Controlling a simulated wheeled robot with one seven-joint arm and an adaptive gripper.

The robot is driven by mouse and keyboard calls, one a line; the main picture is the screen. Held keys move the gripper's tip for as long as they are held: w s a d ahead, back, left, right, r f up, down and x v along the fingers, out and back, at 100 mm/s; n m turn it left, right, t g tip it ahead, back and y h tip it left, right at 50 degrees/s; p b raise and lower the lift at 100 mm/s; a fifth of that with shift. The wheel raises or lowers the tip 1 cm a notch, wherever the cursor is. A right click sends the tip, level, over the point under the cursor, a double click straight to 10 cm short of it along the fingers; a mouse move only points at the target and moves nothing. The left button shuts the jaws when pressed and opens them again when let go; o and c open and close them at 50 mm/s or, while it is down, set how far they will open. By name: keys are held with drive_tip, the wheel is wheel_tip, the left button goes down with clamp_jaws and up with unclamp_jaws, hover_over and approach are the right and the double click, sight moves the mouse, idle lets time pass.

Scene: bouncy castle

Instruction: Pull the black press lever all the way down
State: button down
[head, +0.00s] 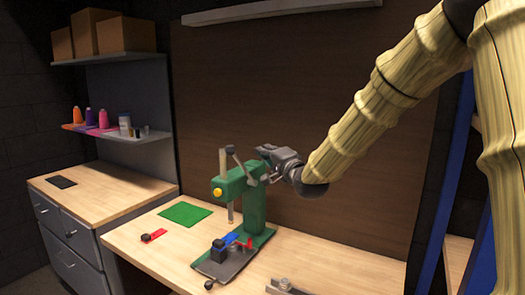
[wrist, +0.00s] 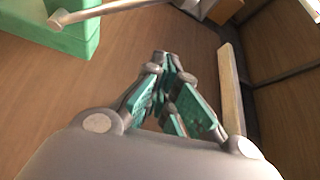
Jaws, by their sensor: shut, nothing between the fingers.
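A green arbor press (head: 256,208) stands on the bench. Its lever (head: 240,163) is a thin grey rod with a dark knob, tilted up to the left from the press head. In the wrist view the lever (wrist: 110,11) crosses the top left, its knob above the green press body (wrist: 75,38). My gripper (head: 263,163) is beside the press head, just right of the lever in the head view. In the wrist view its green-padded fingers (wrist: 167,66) are shut with nothing between them, apart from the lever. Contact with the press is unclear in the head view.
On the bench (head: 165,250) are a green mat (head: 185,213), a small red piece with a black block (head: 150,236), and blue and red parts at the press base (head: 220,264). A metal piece (head: 284,285) lies at the front edge. A tan bar (wrist: 230,90) shows right of my fingers.

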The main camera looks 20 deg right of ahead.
drive_tip(key=w+a+p, duration=0.3)
drive_tip(key=w+a, duration=0.1)
drive_tip(key=w, duration=0.1)
drive_tip(key=shift+w+a+r+p, duration=0.2)
drive_tip(key=shift+w+a+p, duration=0.1)
drive_tip(key=shift+a, duration=0.05)
idle(0.4)
drive_tip(key=shift+a, duration=0.1)
idle(0.3)
